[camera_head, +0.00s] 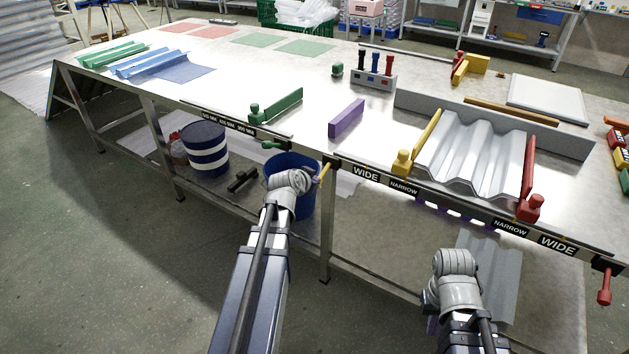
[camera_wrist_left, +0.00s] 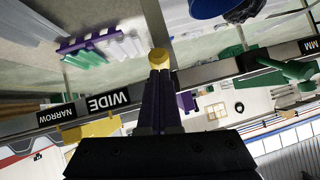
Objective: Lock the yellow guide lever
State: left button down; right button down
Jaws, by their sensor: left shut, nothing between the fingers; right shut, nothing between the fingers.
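The yellow guide lever (camera_head: 324,173) sticks out and down from the table's front edge, left of the WIDE label. In the left wrist view its round yellow knob (camera_wrist_left: 159,55) shows right at the purple fingertips; I cannot tell whether they touch. My left gripper (camera_head: 311,180) is shut and empty beside the lever; its fingers (camera_wrist_left: 159,75) lie together in the wrist view. The yellow guide (camera_head: 428,138) stands on the table along the left side of the grey corrugated sheet (camera_head: 474,147). My right gripper (camera_head: 431,317) is low in front of the table, shut, its fingers mostly hidden.
A red guide (camera_head: 529,170) stands right of the sheet; a red lever (camera_head: 605,286) hangs at the right edge. A green lever (camera_head: 271,145) is on the front edge to the left. A blue bin (camera_head: 306,200) stands under the table near my left gripper. A purple block (camera_head: 347,117) lies on top.

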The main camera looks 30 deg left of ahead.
pick_arm(q)
jog(key=shift+r, duration=0.15)
pick_arm(e)
jog(key=shift+r, duration=0.1)
pick_arm(q)
jog(key=shift+r+p, duration=0.65)
jog(key=shift+p, duration=0.15)
pick_arm(e)
jog(key=shift+r, duration=0.7)
